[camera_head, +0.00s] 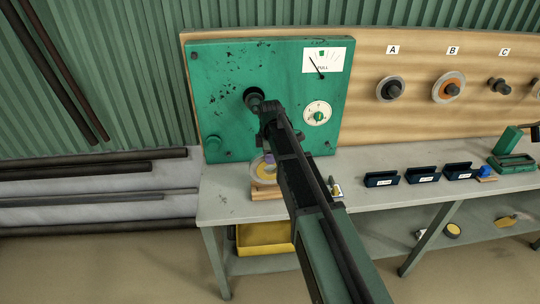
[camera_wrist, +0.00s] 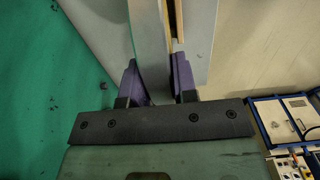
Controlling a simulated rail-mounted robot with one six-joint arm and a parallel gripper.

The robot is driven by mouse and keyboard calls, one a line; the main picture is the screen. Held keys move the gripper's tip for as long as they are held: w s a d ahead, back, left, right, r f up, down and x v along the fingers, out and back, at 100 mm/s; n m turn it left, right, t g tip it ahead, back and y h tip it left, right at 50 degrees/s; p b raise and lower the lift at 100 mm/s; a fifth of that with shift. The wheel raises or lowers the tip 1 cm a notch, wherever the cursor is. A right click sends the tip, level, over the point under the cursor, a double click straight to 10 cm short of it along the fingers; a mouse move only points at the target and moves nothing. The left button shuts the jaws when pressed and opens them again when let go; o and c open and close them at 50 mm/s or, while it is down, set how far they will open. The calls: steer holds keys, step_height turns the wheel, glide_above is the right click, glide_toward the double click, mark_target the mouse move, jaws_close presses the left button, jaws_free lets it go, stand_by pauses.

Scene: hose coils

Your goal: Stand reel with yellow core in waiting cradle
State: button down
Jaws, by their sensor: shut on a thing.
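A grey reel with a yellow middle (camera_head: 263,169) is at the left of the bench, partly hidden by my arm. It appears just over or on a wooden block (camera_head: 266,193); I cannot tell whether they touch. My gripper (camera_wrist: 158,80), with purple fingers, is shut on the reel's grey rim (camera_wrist: 150,35), which shows edge-on in the wrist view. Three dark blue holders with white labels (camera_head: 381,179), (camera_head: 422,175), (camera_head: 459,170) stand in a row on the bench to the right. Their labels are too small to read, so I cannot tell which is the waiting cradle.
A green panel (camera_head: 220,100) with a dial stands behind my arm. Pegs A, B and C hang on a wooden board (camera_head: 430,60). A green device (camera_head: 512,163) and a blue item (camera_head: 486,172) are at the right. A yellow bin (camera_head: 265,238) is below the bench (camera_head: 225,208).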

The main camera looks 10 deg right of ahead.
mark_target(270, 173)
steer(key=shift+f+b, duration=2.4)
steer(key=shift+f, duration=0.05)
stand_by(0.3)
stand_by(0.3)
steer(key=c, duration=0.8)
jaws_free()
steer(key=shift+r+p, duration=3.55)
